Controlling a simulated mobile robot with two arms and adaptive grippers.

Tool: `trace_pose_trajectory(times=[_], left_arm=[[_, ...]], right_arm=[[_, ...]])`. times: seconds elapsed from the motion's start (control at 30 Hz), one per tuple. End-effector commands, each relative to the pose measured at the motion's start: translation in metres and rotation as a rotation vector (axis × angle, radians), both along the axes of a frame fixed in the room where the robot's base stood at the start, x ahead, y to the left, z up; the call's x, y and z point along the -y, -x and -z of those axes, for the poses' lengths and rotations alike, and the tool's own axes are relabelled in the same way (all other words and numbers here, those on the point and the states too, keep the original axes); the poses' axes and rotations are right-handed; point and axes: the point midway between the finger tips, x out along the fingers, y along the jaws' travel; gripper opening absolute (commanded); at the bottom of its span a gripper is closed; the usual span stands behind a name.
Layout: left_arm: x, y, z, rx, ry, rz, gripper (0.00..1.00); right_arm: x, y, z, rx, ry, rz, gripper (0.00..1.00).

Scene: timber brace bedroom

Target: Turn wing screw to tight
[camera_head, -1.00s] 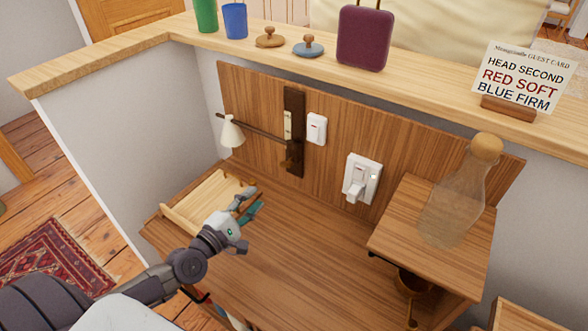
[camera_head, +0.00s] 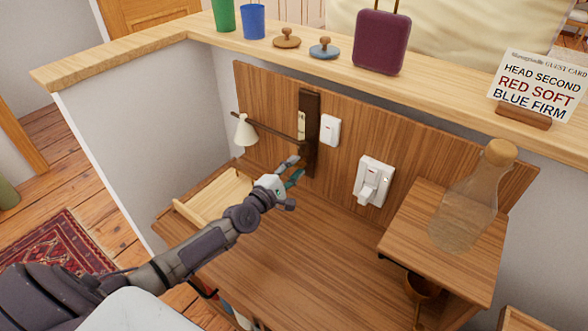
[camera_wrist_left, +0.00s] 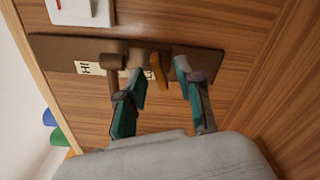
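A dark upright rail (camera_head: 310,130) is fixed to the wood back panel, and a lamp arm with a white shade (camera_head: 245,131) comes out of it. In the left wrist view a small golden-brown wing piece (camera_wrist_left: 159,71), which looks like the wing screw, stands out from the rail (camera_wrist_left: 60,50). My left gripper (camera_head: 295,170) is at the lower part of the rail. In the wrist view its open fingers (camera_wrist_left: 160,78) are on either side of the wing piece, with gaps visible. In the head view the gripper partly hides that spot. My right gripper is not in view.
A glass bottle (camera_head: 465,213) stands on the right shelf (camera_head: 408,226). A light wooden tray (camera_head: 215,200) lies below the lamp. The desk top (camera_head: 310,260) is mostly clear. A card (camera_head: 540,85) stands on the ledge.

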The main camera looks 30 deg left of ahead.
Motion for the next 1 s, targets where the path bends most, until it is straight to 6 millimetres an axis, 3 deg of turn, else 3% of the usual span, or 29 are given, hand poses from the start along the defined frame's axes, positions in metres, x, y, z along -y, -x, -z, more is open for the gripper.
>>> trace_pose_trajectory(times=[0.27, 0.47, 1.0], left_arm=[[0.0005, -0.0008, 0.0003, -0.001, 0.0, 0.0, 0.34], [0.0004, -0.0007, 0.0003, -0.001, 0.0, 0.0, 0.0], [0.0005, -0.0004, 0.0001, 0.009, -0.078, 0.001, 0.0]], right_arm=[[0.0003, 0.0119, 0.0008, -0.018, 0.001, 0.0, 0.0], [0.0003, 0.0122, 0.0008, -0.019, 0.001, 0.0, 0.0], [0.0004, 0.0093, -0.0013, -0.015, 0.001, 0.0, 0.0]])
